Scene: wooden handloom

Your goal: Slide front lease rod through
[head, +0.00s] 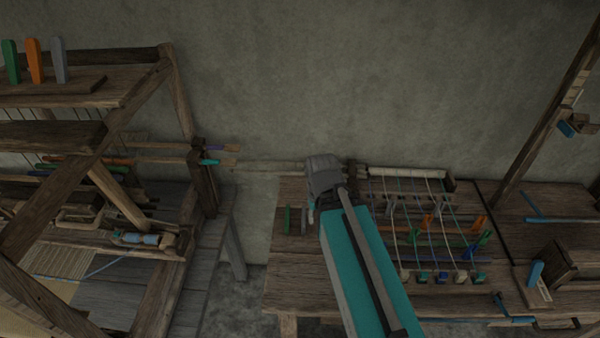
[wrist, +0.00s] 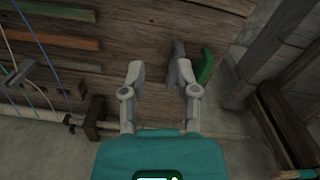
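Two rod ends stick out past the loom's right post in the head view: a teal-banded rod (head: 209,161) and a purple-banded rod (head: 217,148) behind it. I cannot tell which is the front lease rod. My gripper (head: 311,212) is over the left end of the bench, well to the right of these ends. In the wrist view my gripper (wrist: 162,80) has its two fingers apart, with bare wood between the tips. A grey piece (wrist: 179,68) and a green piece (wrist: 206,66) stand just beyond the right finger. In the head view my arm hides part of the bench.
The loom frame (head: 203,180) stands on the left. A pale bar (head: 270,166) spans the gap to the bench. The bench (head: 300,258) on the right carries a pale roller (head: 405,173), stretched threads and several coloured pieces. A grey wall is behind.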

